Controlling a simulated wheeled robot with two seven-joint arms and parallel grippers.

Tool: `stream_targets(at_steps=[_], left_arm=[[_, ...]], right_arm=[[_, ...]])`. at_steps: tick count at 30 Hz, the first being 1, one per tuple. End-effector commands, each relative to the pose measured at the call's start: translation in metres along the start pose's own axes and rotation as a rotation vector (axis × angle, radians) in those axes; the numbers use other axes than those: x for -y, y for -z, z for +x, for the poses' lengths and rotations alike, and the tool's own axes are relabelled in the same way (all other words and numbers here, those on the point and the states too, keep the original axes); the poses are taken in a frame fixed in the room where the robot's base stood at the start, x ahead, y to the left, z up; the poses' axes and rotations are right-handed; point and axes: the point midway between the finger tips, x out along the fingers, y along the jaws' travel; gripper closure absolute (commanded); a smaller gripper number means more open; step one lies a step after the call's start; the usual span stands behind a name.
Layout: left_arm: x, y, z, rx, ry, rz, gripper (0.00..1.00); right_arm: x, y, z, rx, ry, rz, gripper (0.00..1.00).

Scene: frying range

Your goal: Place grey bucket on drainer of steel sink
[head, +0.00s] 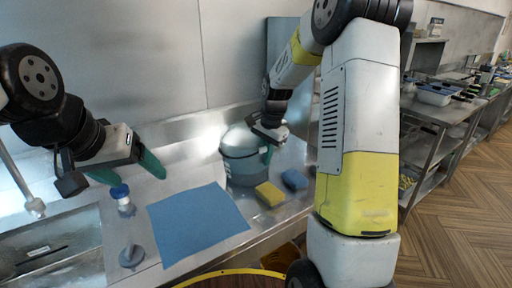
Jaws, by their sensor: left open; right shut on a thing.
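The grey bucket (238,170), with a pale domed top, is upright at the back right of the steel sink top. My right gripper (268,148) is shut on the bucket at its upper right side, and its fingertips are partly hidden. I cannot tell whether the bucket's base touches the steel. The steel sink has its basin (50,250) at the lower left, and its flat steel top (187,180) runs right from there. My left gripper (128,172) is open and empty, left of the bucket, above the steel top.
A blue cloth (197,222) lies flat on the steel, left of a yellow sponge (270,194) and a blue sponge (294,179). A blue-capped bottle (122,200) and a small grey object (131,256) stand near the basin. A tap (25,190) is at the left.

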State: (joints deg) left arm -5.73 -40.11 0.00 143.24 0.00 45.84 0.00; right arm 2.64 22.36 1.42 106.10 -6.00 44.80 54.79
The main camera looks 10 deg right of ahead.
Motion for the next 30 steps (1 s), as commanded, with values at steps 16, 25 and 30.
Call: stream_targets(at_steps=[16, 25, 30], left_arm=[[0.000, 0.000, 0.000, 0.000, 0.000, 0.000, 0.25], [0.000, 0.000, 0.000, 0.000, 0.000, 0.000, 0.25], [0.000, 0.000, 0.000, 0.000, 0.000, 0.000, 0.25]], right_arm=[[-0.001, 0.000, 0.004, -0.001, 0.001, 0.000, 0.70], [0.000, 0.000, 0.003, -0.002, 0.002, 0.000, 0.70], [0.000, 0.001, -0.014, -0.004, 0.003, 0.000, 0.70]])
